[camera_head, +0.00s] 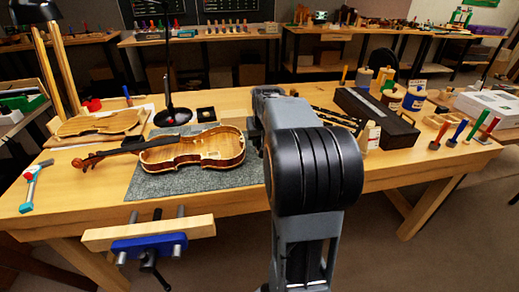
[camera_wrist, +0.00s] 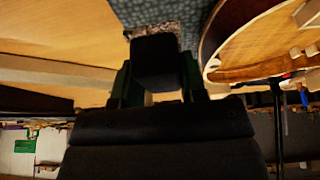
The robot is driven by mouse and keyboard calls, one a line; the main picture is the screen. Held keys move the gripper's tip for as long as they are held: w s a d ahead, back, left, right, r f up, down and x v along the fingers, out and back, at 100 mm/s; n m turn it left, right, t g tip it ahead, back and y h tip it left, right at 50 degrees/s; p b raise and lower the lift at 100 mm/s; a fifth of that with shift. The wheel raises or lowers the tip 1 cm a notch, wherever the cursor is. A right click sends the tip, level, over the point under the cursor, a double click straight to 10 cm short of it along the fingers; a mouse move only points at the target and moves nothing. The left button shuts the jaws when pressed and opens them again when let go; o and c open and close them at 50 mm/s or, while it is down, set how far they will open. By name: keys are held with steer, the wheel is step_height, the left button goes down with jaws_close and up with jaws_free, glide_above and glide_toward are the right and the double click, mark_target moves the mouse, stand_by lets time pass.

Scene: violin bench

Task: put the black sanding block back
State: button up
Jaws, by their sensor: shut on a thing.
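In the wrist view my gripper (camera_wrist: 155,82) is shut on the black sanding block (camera_wrist: 155,60), with one dark finger on each side of it. A brownish speckled strip shows along the block's far edge. The grey mat (camera_wrist: 188,15) appears beyond the block, and the violin body (camera_wrist: 245,40) is close to its right. I cannot tell how high the block is above the bench. In the head view my own arm hides the gripper and the block. There the violin (camera_head: 205,149) lies on the grey mat (camera_head: 150,188).
The wooden bench (camera_head: 80,194) carries a black lamp (camera_head: 173,116) and a carved plate (camera_head: 103,123) behind the violin. A long dark box (camera_head: 375,118) and several jars stand right of my arm. A blue vise (camera_head: 149,246) juts from the front. The front right bench top is fairly clear.

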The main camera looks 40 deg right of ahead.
steer(key=shift+w+d+f, duration=0.1)
steer(key=shift+w+f, duration=0.3)
steer(key=shift+f, duration=0.2)
steer(key=shift+w+f+b, duration=0.1)
steer(key=shift+f+b, duration=0.35)
steer(key=shift+f, duration=1.1)
steer(key=shift+f, duration=0.1)
steer(key=shift+f, duration=0.1)
steer(key=o, duration=1)
